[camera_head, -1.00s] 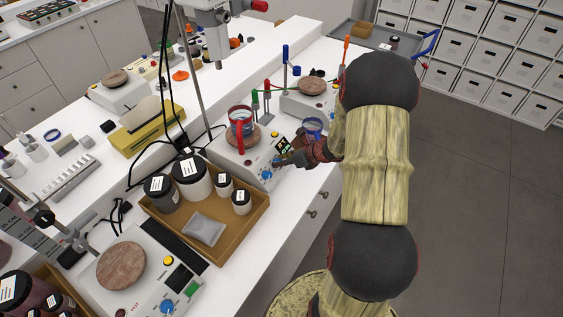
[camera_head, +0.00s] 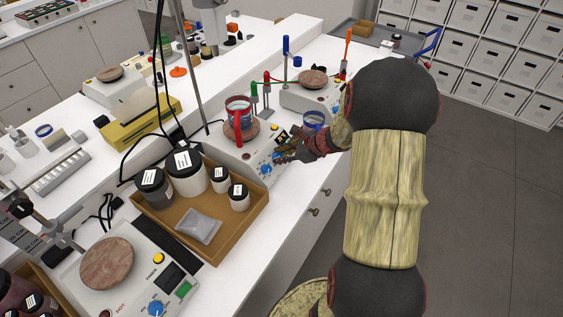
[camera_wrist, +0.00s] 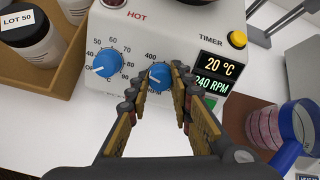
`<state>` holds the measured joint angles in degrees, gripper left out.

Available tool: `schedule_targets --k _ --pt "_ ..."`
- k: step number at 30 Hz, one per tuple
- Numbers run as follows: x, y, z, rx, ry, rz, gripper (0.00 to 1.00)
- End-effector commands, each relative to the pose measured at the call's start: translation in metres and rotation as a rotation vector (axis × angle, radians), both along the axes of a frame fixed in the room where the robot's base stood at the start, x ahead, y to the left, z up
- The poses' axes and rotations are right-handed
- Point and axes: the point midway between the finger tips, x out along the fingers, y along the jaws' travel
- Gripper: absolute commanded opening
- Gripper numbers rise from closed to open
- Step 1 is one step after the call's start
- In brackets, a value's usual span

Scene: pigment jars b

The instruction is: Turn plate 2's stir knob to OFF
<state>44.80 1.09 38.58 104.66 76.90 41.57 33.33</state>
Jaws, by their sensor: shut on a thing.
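The hot plate (camera_head: 229,146) in the middle of the bench carries a glass vessel with a red holder (camera_head: 238,119) on its round top. In the wrist view its front panel (camera_wrist: 150,18) has two blue knobs. The left knob (camera_wrist: 106,64) has a temperature scale and is clear of my fingers. The right, stir knob (camera_wrist: 160,76) sits between my fingertips, beside a scale mark reading 400. My gripper (camera_wrist: 158,88) is shut on this knob; it also shows at the panel in the head view (camera_head: 281,156). The display (camera_wrist: 215,72) reads 20 °C and 240 RPM.
A brown box (camera_head: 246,222) of jars stands left of the plate. Another hot plate (camera_head: 140,270) is in front, and one (camera_head: 297,97) is behind.

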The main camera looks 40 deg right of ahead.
Motion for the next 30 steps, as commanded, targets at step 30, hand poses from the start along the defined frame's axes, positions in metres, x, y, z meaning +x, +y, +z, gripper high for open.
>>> schedule_targets --k 30 --pt "0.0006 -0.0009 -0.0011 -0.556 -0.193 0.57 0.0"
